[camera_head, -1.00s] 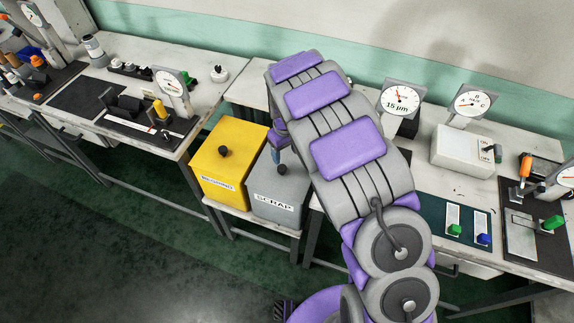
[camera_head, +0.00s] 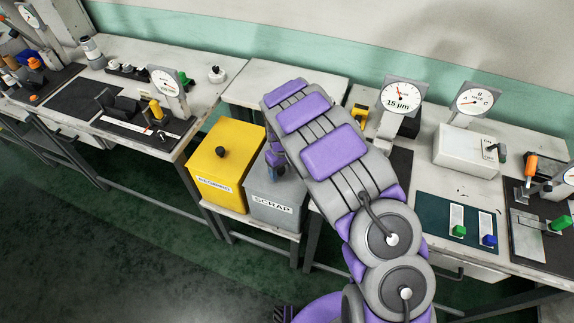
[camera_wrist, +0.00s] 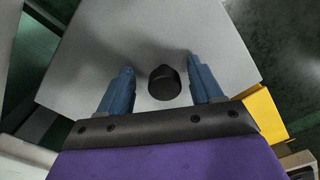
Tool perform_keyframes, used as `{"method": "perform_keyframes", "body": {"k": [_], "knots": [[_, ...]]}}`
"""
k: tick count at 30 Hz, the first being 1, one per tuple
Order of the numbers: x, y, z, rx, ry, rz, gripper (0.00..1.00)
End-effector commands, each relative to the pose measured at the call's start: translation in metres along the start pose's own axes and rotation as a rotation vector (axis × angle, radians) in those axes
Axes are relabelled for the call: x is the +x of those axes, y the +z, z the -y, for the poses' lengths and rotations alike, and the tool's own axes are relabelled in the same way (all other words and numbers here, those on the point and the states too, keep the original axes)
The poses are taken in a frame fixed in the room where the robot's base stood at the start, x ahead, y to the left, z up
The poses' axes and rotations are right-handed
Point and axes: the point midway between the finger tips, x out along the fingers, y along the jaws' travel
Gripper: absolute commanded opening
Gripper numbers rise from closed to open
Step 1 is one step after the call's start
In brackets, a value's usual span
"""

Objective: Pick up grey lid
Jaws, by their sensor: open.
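The grey lid (camera_wrist: 155,40) tops the grey box labelled SCRAP, and its black knob (camera_wrist: 164,83) shows in the wrist view. My gripper (camera_wrist: 160,78) is open, with one blue finger on each side of the knob. The knob sits nearer the right finger, and both fingers look apart from it. In the head view the grey lid (camera_head: 291,186) is partly hidden by my arm. My gripper (camera_head: 274,172) is over the lid there, its fingertips hard to make out.
A yellow box (camera_head: 222,160) with a black knob stands directly left of the SCRAP box (camera_head: 275,216) on a low stand. Benches with dials, switches and tools (camera_head: 465,135) lie on both sides. The floor (camera_head: 100,250) in front is clear.

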Motion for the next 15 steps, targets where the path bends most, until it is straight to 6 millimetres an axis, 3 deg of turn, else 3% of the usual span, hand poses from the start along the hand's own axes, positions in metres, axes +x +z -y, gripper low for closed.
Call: {"method": "perform_keyframes", "body": {"k": [2,15], "knots": [[-0.0003,-0.0003,0.0002,-0.001,0.000,0.000,0.62],[-0.0013,0.0011,-0.0022,-0.001,-0.002,-0.002,0.20]]}}
